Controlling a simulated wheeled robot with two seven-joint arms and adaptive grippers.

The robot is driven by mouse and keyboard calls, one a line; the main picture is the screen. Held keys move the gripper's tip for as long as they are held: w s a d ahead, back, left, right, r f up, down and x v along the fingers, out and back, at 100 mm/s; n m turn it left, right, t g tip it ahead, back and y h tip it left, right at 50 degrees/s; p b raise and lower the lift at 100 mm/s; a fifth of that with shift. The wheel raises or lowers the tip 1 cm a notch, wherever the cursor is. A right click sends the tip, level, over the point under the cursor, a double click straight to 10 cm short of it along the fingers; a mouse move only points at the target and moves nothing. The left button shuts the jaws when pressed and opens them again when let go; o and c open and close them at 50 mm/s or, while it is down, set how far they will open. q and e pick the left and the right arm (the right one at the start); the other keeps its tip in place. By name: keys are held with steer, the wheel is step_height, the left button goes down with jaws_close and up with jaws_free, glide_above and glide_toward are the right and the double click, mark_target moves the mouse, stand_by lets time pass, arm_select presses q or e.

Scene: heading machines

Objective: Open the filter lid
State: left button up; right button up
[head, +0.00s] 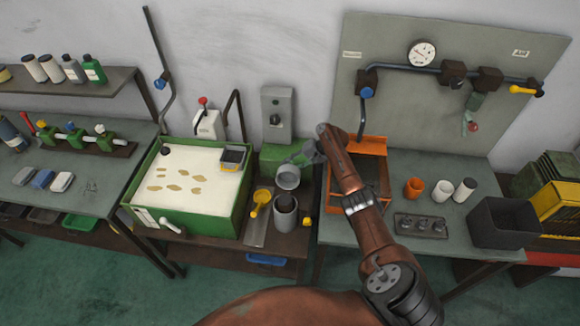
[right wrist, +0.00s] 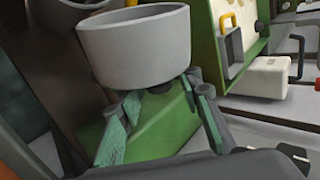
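My right gripper (head: 303,158) reaches in over the machine bench beside a green housing (head: 270,158). In the right wrist view its two green-padded fingers (right wrist: 163,92) are apart, with nothing gripped. A grey round cup-like part (right wrist: 140,45) sits just beyond the fingertips; I cannot tell whether they touch it. A small dark knob shows under its edge, and the green housing (right wrist: 160,125) shows between the fingers. In the head view the grey cup-like part (head: 288,178) is below the gripper. I cannot tell for certain which part is the filter lid. My left gripper is not in view.
A green-walled tank (head: 188,225) with pale liquid stands left. A yellow scoop (head: 261,198) and dark cup (head: 285,210) are in front. An orange frame (head: 370,145), small cups and a dark bin (head: 503,222) are right. A grey control box (head: 278,112) is behind.

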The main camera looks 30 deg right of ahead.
steer(key=shift+d+r, duration=0.1)
steer(key=shift+r, duration=0.05)
steer(key=v, duration=1.1)
steer(key=shift+s+d+r, duration=0.2)
steer(key=shift+s+r, duration=0.05)
